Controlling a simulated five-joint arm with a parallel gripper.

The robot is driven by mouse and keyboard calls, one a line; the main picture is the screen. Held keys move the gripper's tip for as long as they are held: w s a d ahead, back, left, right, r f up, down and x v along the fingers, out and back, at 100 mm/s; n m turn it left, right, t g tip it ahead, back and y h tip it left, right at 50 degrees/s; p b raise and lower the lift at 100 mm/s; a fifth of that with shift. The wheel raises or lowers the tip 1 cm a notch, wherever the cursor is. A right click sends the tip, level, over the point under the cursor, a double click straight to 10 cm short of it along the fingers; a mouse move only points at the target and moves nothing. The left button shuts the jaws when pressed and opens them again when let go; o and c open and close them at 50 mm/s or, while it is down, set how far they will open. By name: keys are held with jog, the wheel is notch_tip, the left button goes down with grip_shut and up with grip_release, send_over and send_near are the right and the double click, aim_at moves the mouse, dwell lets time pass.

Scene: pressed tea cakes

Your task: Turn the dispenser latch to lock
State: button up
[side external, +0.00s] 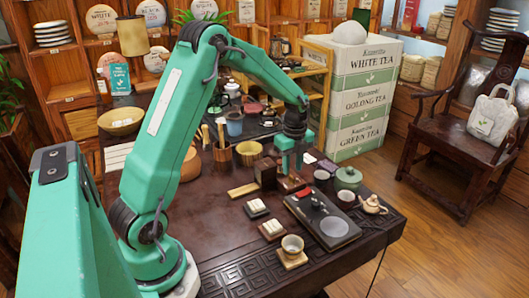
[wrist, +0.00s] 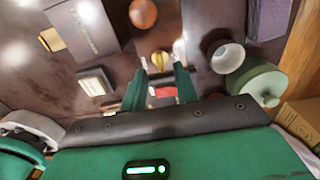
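My gripper (side external: 288,170) is low over the dark table in the side view, beside a brown wooden box (side external: 265,172). In the wrist view its two green fingers (wrist: 161,60) stand apart. A small yellow piece (wrist: 160,60) shows between the fingertips, and a red piece (wrist: 163,92) shows nearer the palm. The yellow piece may be the dispenser latch, but I cannot tell for sure. I see no clear contact between the fingers and it. In the side view a reddish-brown base (side external: 290,185) lies under my gripper. The fingertips and latch are too small there to make out.
A green lidded pot (side external: 348,178) and a cup (side external: 322,176) stand close on the right; the pot also shows in the wrist view (wrist: 257,82). A dark tea tray (side external: 325,235) lies in front. Small tea-block trays (side external: 257,208) sit nearby. White tea crates (side external: 358,95) stand behind.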

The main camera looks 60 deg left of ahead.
aim_at(292, 177)
jog(key=shift+f, duration=1.65)
grip_shut()
